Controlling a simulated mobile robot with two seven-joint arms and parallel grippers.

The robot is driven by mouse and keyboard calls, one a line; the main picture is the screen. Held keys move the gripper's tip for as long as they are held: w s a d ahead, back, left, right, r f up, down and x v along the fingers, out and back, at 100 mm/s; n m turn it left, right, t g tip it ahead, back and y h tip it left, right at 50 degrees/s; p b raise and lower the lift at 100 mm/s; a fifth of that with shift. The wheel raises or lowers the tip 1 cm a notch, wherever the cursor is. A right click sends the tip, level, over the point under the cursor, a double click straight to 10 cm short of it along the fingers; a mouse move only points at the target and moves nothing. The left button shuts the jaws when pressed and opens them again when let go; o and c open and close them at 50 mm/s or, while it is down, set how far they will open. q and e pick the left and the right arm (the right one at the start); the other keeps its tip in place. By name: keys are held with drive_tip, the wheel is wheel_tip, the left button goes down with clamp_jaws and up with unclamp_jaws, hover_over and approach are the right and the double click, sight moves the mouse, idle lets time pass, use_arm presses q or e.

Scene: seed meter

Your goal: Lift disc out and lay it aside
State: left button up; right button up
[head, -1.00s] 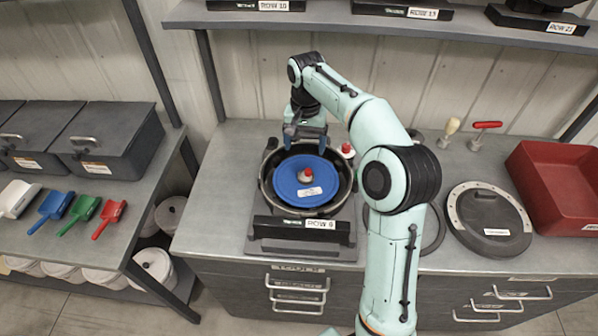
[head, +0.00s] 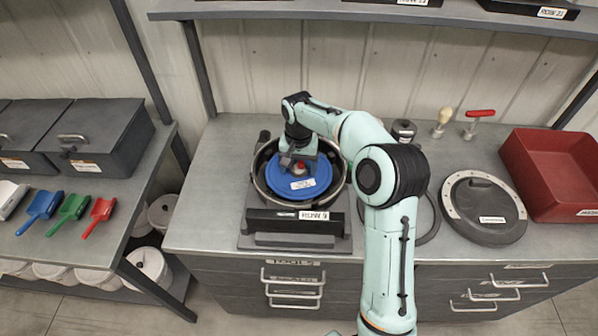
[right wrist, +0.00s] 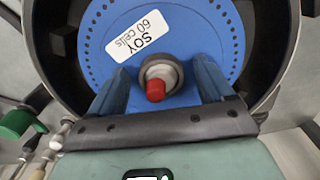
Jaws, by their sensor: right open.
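The blue disc (head: 306,186) lies inside the round black meter housing (head: 334,160) on the bench. Its white label reads "SOY 60 cells" in the right wrist view (right wrist: 138,35). A grey hub with a red knob (right wrist: 156,88) stands at its centre. My right gripper (head: 297,166) is over the disc from above. In the right wrist view its two blue fingers (right wrist: 160,82) are apart, one on each side of the hub; I see no clear contact. My left gripper is not in view.
A dark round lid (head: 486,209) lies on the bench at right, before a red tray (head: 556,175). A black ring (head: 430,226) lies partly behind my arm. Coloured scoops (head: 73,207) and dark bins (head: 100,135) are on the left table. A shelf (head: 370,12) runs above.

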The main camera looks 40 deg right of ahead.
drive_tip(key=c, duration=1.1)
drive_tip(key=shift+r, duration=0.1)
drive_tip(key=shift+r, duration=0.1)
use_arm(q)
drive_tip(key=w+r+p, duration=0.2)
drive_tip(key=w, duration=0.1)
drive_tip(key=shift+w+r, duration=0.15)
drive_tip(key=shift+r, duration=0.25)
use_arm(e)
wheel_tip(320, 180, up, 20)
drive_tip(key=shift+f, duration=0.1)
